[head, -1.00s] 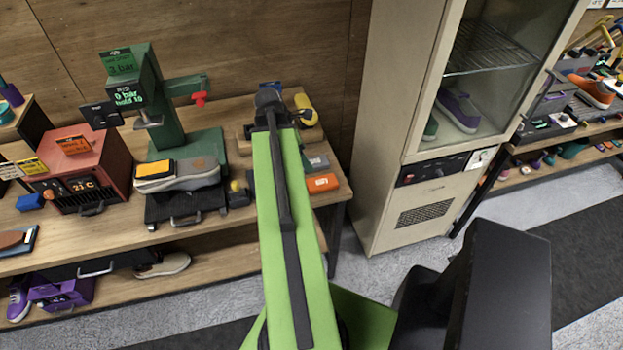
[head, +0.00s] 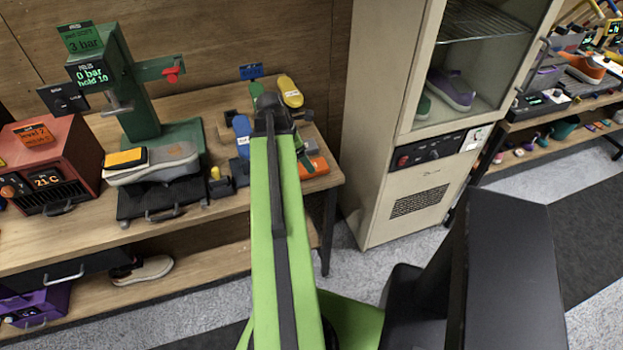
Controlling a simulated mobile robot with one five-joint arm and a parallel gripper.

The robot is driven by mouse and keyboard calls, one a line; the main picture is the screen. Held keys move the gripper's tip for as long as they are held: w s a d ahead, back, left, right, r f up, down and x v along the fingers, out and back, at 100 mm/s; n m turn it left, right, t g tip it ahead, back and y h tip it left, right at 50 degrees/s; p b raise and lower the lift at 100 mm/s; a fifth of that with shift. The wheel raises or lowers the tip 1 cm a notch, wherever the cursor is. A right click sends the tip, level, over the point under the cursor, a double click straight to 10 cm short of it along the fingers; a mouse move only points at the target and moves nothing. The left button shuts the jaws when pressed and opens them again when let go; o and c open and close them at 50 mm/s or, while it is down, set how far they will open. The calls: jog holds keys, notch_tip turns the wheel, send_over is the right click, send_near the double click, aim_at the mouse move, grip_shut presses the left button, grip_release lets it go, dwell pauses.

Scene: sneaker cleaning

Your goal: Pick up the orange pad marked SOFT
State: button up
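An orange pad (head: 314,167) lies at the right front end of the wooden bench, just right of my green arm. A pale label on it is too small to read. My arm reaches over the bench and covers the pad's left side. The black joint at the arm's far end stands above the pads.
A yellow pad (head: 290,92) and a blue pad (head: 241,136) lie near the arm. A green press (head: 130,85) and a grey shoe (head: 165,163) with a yellow-topped pad (head: 125,158) stand left. A beige cabinet (head: 425,165) stands close right of the bench. Grey floor lies between.

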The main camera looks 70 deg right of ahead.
jog(key=b+x, duration=0.5)
jog(key=shift+w+d+f, duration=0.1)
jog(key=shift+f, duration=0.1)
jog(key=shift+r, duration=0.15)
jog(key=c, duration=1.5)
